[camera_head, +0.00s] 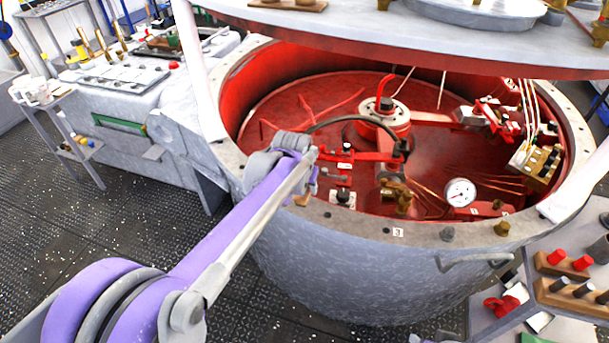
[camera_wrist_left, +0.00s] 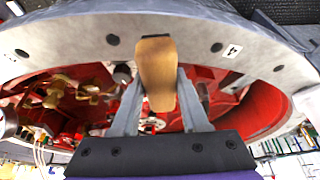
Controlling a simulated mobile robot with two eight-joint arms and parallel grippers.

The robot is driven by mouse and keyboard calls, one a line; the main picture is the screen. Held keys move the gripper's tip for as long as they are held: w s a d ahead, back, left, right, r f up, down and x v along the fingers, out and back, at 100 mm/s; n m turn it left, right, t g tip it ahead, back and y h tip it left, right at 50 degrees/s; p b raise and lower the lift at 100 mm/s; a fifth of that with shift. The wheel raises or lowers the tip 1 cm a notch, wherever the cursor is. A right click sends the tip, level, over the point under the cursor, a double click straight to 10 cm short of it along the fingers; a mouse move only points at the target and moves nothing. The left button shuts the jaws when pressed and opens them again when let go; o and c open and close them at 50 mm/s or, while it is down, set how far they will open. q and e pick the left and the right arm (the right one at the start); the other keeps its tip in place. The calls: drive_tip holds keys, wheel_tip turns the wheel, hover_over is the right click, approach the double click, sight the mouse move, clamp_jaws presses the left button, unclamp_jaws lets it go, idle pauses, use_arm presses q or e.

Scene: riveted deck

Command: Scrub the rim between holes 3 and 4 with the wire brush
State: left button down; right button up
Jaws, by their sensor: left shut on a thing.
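The wire brush (camera_wrist_left: 156,66) shows in the left wrist view as a tan wooden block between my left gripper's fingers (camera_wrist_left: 156,92). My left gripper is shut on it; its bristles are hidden. The brush overlaps the pale grey rim (camera_wrist_left: 75,36) in that view, but I cannot tell if it touches. The label 4 (camera_wrist_left: 233,50) is to the right of the brush. In the head view my left gripper (camera_head: 304,180) is at the rim's near left, with a bit of tan wood below it. The label 3 (camera_head: 398,232) is on the front rim, right of the gripper.
The rim belongs to a grey round vessel (camera_head: 350,275) with a red interior full of fittings. A pressure gauge (camera_head: 460,192) stands inside near the front. A raised lid (camera_head: 400,40) hangs above. A side table with red and black pegs (camera_head: 557,257) is at right.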

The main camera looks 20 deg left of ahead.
use_arm(q)
drive_tip(key=shift+r+p, duration=0.8)
drive_tip(key=shift+r, duration=0.75)
